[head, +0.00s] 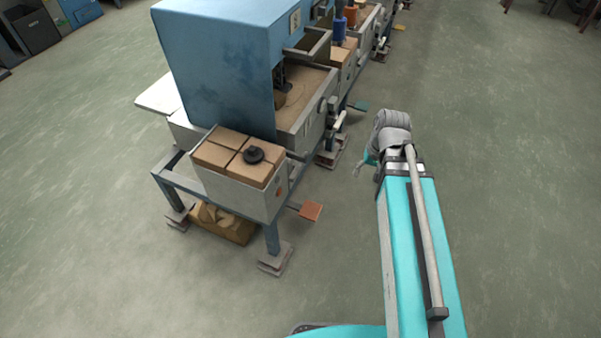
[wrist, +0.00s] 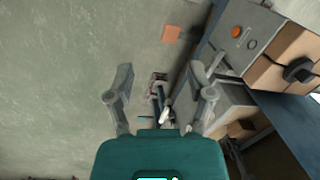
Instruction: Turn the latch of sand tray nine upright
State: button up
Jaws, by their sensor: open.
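A grey tray (head: 302,142) with brown sand-like fill stands under the blue machine in the head view. Small grey and pale lever-like parts (head: 340,121) stick out at its right side; I cannot tell which is the latch, nor read a number nine. A pale handle-like part (wrist: 165,114) shows between my fingers in the wrist view, beyond them. My gripper (wrist: 162,75) is open, with nothing between its fingertips. In the head view the arm's end is right of the tray, apart from it, and mostly hides the gripper.
A grey box (head: 235,193) of brown blocks with a black knob stands on the blue frame (head: 271,238) in front. An orange pedal (head: 311,211) sticks out low, also visible in the wrist view (wrist: 171,33). More machines line the back. Floor on the right is clear.

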jog(key=w+a+f+y+b, duration=0.4)
jog(key=w+f+b, duration=0.3)
jog(key=b, duration=0.4)
jog(key=w+a+f+y+b, duration=0.3)
jog(key=w+f+b, duration=0.1)
jog(key=f+b, duration=0.6)
jog(key=y+b, duration=0.9)
jog(key=b, duration=1.5)
send_near(302, 167)
jog(key=d, duration=0.3)
jog(key=shift+w+a+f+n+g, duration=0.15)
jog(key=shift+w+f+n+g, duration=0.15)
jog(key=shift+w+f+g, duration=0.1)
jog(key=shift+a+r, duration=0.1)
jog(key=shift+a, duration=0.05)
jog(key=a, duration=1.3)
jog(key=shift+s+a, duration=0.25)
jog(key=shift+s, duration=0.05)
